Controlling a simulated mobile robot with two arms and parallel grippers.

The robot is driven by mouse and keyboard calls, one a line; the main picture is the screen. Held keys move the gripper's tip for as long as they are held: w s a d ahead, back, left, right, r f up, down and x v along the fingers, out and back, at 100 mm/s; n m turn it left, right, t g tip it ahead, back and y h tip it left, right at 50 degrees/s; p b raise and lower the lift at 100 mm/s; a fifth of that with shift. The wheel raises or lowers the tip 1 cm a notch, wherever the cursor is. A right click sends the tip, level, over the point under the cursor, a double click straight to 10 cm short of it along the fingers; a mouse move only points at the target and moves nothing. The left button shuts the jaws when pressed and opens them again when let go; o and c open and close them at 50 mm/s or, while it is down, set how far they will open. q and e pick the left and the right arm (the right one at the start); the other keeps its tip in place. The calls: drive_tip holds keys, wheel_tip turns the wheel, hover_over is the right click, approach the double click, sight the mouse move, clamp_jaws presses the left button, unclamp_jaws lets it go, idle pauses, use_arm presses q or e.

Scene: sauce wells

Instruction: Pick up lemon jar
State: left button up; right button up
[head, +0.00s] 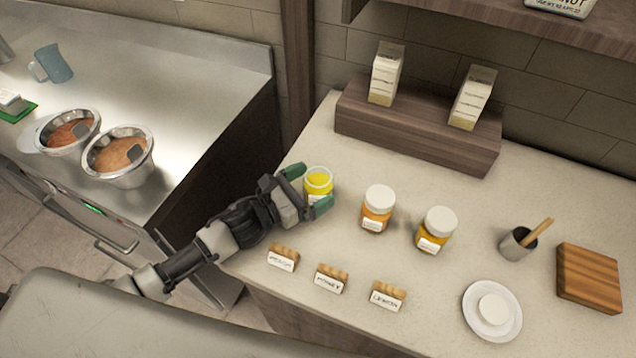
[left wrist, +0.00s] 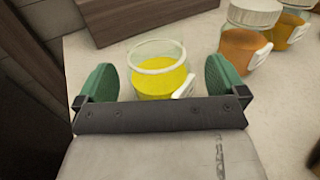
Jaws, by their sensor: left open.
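The lemon jar appears to be the open glass jar with bright yellow contents (head: 319,181), at the left end of the counter row; its label cannot be read. It has no lid on it and stands upright. My left gripper (head: 307,188) is open, with one green fingertip on each side of this jar. In the left wrist view the yellow jar (left wrist: 158,72) sits between the two green fingers of the gripper (left wrist: 160,85), with a visible gap on the left side. My right gripper is not in view.
Two white-lidded jars, an orange one (head: 377,209) and an amber one (head: 435,230), stand to the right. Small name cards (head: 332,280) line the front. A wooden riser (head: 416,130) holds two cartons behind. A plate (head: 492,311), cup (head: 517,244) and wooden block (head: 588,278) stand farther right.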

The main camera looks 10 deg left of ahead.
use_arm(q)
drive_tip(key=shift+x, duration=1.15)
drive_tip(key=c, duration=1.1)
drive_tip(key=shift+o, duration=0.2)
